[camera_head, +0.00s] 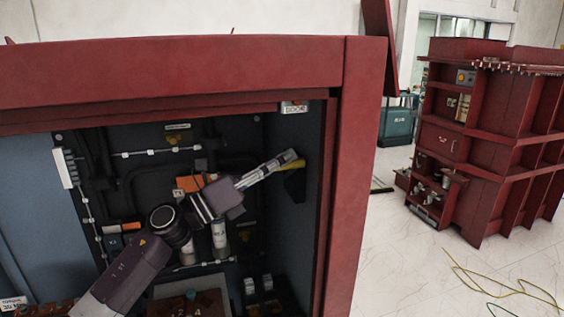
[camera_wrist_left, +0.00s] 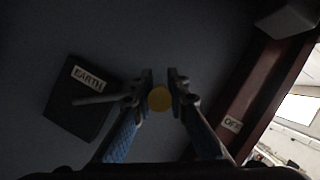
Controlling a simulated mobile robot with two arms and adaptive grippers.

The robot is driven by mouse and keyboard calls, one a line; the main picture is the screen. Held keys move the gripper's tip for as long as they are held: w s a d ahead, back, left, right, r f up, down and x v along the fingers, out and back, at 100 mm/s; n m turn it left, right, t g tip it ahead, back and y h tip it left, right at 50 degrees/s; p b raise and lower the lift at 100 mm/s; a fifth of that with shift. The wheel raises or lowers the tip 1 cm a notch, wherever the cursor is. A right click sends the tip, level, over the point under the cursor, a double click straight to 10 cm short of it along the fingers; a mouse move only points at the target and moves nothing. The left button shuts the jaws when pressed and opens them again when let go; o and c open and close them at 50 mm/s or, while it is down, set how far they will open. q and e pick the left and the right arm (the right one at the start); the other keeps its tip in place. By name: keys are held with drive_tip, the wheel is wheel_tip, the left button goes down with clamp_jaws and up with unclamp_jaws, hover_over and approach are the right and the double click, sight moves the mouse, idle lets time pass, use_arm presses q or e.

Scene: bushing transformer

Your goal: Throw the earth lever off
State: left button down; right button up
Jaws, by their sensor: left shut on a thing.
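The earth lever (camera_head: 289,166) shows as a yellow piece by the cabinet's right inner wall in the head view. In the left wrist view its round yellow knob (camera_wrist_left: 159,98) sits between the two fingers. The black box labelled EARTH (camera_wrist_left: 82,98) is on the dark panel to the left, with a grey rod running from it toward the fingers. My left gripper (camera_head: 294,156), also in the left wrist view (camera_wrist_left: 162,88), is closed around the knob. The lever's shaft behind the fingers is partly hidden. My right gripper is not in view.
The red cabinet frame (camera_head: 349,190) stands close right of my left arm, with a red beam above. Pipes, bottles and small boxes fill the cabinet's back. A small white label (camera_wrist_left: 232,123) is on the red edge. Another red cabinet (camera_head: 490,140) stands farther right.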

use_arm(q)
drive_tip(key=c, duration=1.8)
unclamp_jaws()
drive_tip(key=shift+w+a, duration=0.15)
drive_tip(key=shift+w, duration=0.05)
drive_tip(key=shift+c, duration=0.2)
drive_tip(key=shift+s+f, duration=0.1)
drive_tip(key=v, duration=1.2)
